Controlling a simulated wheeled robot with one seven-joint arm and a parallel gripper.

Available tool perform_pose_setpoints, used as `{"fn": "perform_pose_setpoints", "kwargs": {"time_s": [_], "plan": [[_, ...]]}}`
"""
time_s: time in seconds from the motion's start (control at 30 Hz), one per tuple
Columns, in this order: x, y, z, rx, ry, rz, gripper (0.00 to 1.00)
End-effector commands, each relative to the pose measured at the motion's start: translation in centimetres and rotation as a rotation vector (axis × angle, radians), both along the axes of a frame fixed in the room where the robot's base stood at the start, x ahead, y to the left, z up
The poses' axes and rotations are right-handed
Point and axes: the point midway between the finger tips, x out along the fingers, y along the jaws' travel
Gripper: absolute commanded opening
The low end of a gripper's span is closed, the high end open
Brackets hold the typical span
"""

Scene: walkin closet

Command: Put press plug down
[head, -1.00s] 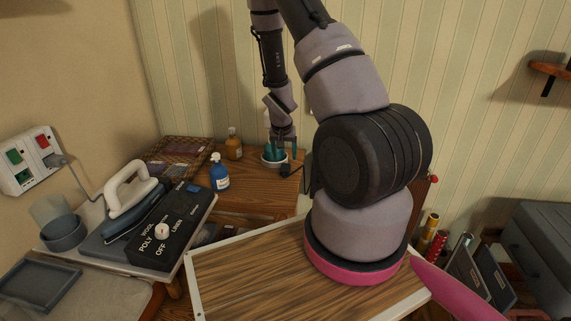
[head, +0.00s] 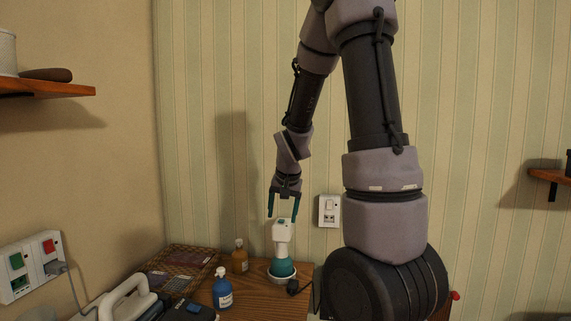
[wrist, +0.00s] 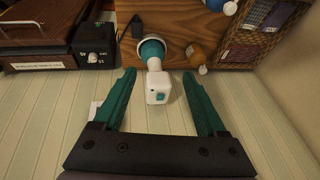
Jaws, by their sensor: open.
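A small black plug (head: 293,287) lies on the wooden table, right beside a white dish. It seems to be the dark shape in the wrist view (wrist: 136,26). A grey plug (head: 55,267) with a cord sits in the wall panel at the left; which one is the press plug I cannot tell. My gripper (head: 283,217) is open and empty, its teal fingers pointing down above a white and teal device (head: 282,231) standing upright in the dish. In the wrist view the device's white head (wrist: 158,92) shows between the open fingers (wrist: 158,75).
A blue bottle (head: 222,290) and an amber bottle (head: 240,258) stand left of the dish (head: 283,278). An iron (head: 130,299) is at the lower left. A wall socket (head: 329,210) is right of my gripper.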

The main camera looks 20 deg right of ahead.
Motion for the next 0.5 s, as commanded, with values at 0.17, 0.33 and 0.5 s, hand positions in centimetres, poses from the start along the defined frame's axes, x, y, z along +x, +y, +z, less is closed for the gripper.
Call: {"fn": "perform_pose_setpoints", "kwargs": {"time_s": [0.17, 0.33, 0.5], "plan": [[-4.4, 2.1, 7.8, 0.054, -0.072, 0.051, 0.74], [-9.9, 4.2, 13.4, 0.086, -0.131, 0.119, 0.74], [-15.3, 6.1, 17.0, 0.102, -0.187, 0.187, 0.74]]}}
